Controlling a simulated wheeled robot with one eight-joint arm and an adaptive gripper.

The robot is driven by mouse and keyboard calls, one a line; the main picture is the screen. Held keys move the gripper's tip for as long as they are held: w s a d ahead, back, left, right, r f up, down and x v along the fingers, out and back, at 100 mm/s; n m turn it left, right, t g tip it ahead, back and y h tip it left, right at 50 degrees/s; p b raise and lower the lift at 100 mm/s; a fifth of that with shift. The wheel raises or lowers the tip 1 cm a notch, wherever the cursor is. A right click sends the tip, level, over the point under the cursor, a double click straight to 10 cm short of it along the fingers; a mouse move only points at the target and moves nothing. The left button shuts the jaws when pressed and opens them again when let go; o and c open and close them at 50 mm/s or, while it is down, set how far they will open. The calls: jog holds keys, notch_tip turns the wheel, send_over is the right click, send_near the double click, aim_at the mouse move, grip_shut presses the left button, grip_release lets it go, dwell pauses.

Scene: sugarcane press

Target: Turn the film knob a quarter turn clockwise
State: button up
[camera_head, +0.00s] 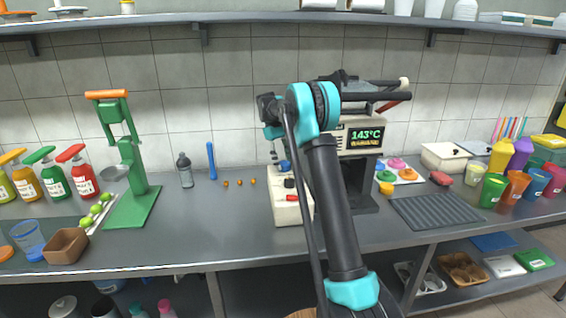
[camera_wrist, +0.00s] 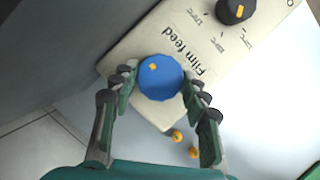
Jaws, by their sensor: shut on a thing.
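The film knob is a round blue knob (camera_wrist: 160,80) with a small orange mark near its upper left edge in the wrist view. It sits on a cream panel (camera_wrist: 205,32) printed "Film feed". My gripper (camera_wrist: 159,82) has one finger on each side of the knob and is shut on it. In the head view the blue knob (camera_head: 285,165) shows small at the top of the cream box (camera_head: 283,213), and my gripper there is mostly hidden by my arm.
A black knob (camera_wrist: 236,10) with an orange mark and temperature labels is on the same panel. A machine with a 143°C display (camera_head: 367,137) stands behind my arm.

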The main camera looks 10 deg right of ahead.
dwell(0.4)
jog(key=o, duration=1.2)
jog(key=shift+c, duration=0.2)
jog(key=v, duration=1.2)
jog(key=shift+s, duration=0.1)
